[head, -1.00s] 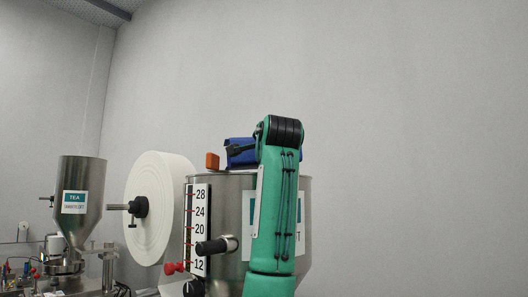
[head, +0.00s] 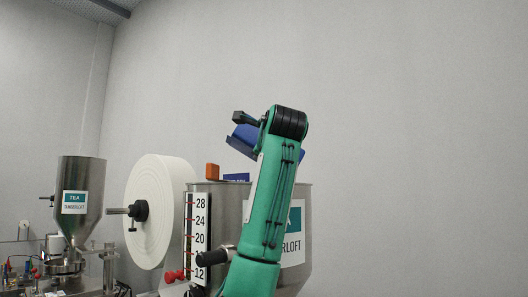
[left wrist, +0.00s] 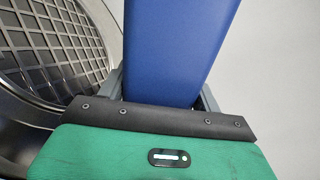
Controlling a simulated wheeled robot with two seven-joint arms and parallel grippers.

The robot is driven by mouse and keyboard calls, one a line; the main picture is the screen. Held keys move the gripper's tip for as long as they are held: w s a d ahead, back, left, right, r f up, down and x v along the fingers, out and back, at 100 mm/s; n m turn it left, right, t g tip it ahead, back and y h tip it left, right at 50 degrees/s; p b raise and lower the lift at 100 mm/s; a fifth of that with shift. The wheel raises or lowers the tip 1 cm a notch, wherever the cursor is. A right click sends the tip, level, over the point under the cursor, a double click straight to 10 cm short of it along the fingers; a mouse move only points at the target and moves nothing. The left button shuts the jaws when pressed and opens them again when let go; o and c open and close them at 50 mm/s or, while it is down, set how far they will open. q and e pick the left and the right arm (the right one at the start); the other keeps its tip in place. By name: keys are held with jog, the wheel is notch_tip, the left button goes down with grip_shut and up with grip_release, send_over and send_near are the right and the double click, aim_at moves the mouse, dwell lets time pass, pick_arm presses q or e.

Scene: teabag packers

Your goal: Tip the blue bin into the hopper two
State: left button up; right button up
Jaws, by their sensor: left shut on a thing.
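The blue bin (head: 243,138) is above the hopper rim in the head view, tilted and partly hidden by my green left arm. In the left wrist view the bin (left wrist: 178,50) runs up from between the fingers of my left gripper (left wrist: 162,93), which is shut on it. The near steel hopper (head: 229,192) stands below, with a tea label partly covered by my arm. Its round mouth with a dark grate (left wrist: 55,45) shows at the left of the wrist view. The bin's contents are not visible. My right gripper is not in view.
An orange block (head: 212,170) and a small blue piece (head: 236,177) show at the hopper's rim. A white paper roll (head: 165,210) and a number scale (head: 196,238) stand left of it. Another tea hopper (head: 82,190) is far left. The space above is clear.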

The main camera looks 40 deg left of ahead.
pick_arm(q)
jog(key=shift+r, duration=0.1)
jog(key=shift+s+a+r+m+p, duration=0.15)
jog(key=shift+r+m+p, duration=0.3)
jog(key=shift+m, duration=0.65)
jog(key=shift+s+a+r+m, duration=0.2)
jog(key=shift+r+m, duration=0.1)
jog(key=shift+m, duration=0.3)
jog(key=shift+w+d, duration=0.1)
